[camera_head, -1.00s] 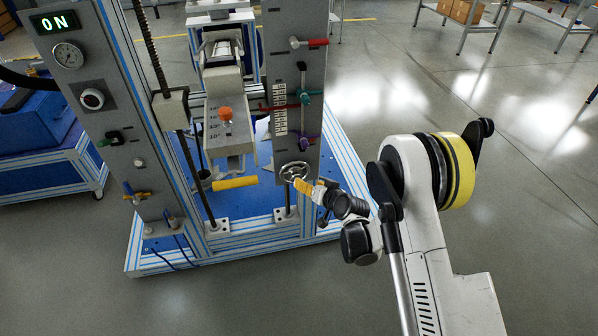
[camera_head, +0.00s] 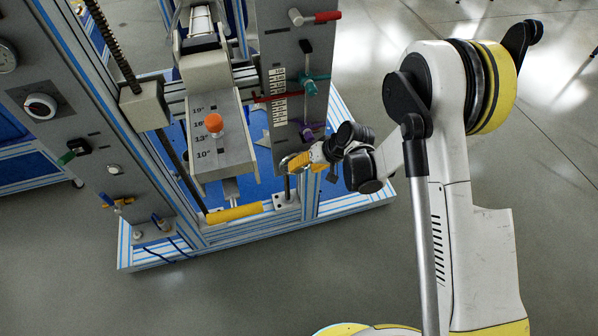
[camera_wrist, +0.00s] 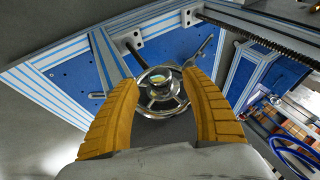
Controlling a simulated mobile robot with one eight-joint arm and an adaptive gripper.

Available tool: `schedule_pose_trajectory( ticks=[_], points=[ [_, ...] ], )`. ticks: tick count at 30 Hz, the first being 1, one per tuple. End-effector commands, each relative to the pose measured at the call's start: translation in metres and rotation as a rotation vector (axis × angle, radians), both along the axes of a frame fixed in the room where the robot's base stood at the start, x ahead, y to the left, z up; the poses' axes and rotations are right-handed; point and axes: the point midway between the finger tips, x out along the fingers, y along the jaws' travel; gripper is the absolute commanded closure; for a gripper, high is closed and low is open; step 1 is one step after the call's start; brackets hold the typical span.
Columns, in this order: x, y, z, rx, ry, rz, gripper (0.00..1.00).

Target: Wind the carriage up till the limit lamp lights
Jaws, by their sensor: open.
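In the wrist view a metal handwheel (camera_wrist: 162,100) with a round hub lies between the two yellow ribbed fingers of my gripper (camera_wrist: 159,80). The fingers are apart, one on each side of the wheel; I cannot tell if they touch it. In the head view my gripper (camera_head: 291,164) is at the foot of the right grey panel and hides most of the wheel. A grey block (camera_head: 145,107) sits on the left threaded screw. I cannot make out a lit limit lamp.
The right panel carries a red-handled lever (camera_head: 315,18), a teal handle (camera_head: 310,86), a purple handle (camera_head: 309,132) and a white scale strip (camera_head: 278,95). A yellow cylinder (camera_head: 234,213) lies low in the blue-striped frame. The floor in front is clear.

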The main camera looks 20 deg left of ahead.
Motion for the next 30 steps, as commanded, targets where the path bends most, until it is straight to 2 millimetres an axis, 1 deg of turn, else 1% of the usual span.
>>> schedule_pose_trajectory(
  ticks=[1, 6, 16, 17, 18, 20, 21, 22, 30],
  points=[
    [0.001, 0.005, -0.01, 0.0, -0.001, 0.001, 0.45],
    [0.003, 0.015, -0.024, 0.0, 0.0, 0.0, 0.45],
    [0.004, 0.017, -0.026, 0.0, -0.001, -0.001, 0.45],
    [0.004, 0.017, -0.026, 0.0, -0.001, -0.001, 0.47],
    [0.004, 0.017, -0.026, 0.0, -0.001, -0.001, 0.59],
    [0.004, 0.017, -0.026, 0.0, -0.001, 0.0, 0.77],
    [0.004, 0.017, -0.026, 0.0, -0.001, 0.0, 0.9],
    [0.004, 0.017, -0.026, 0.0, -0.001, 0.0, 0.98],
    [0.004, 0.017, -0.026, 0.014, 0.008, -0.001, 0.98]
  ],
)
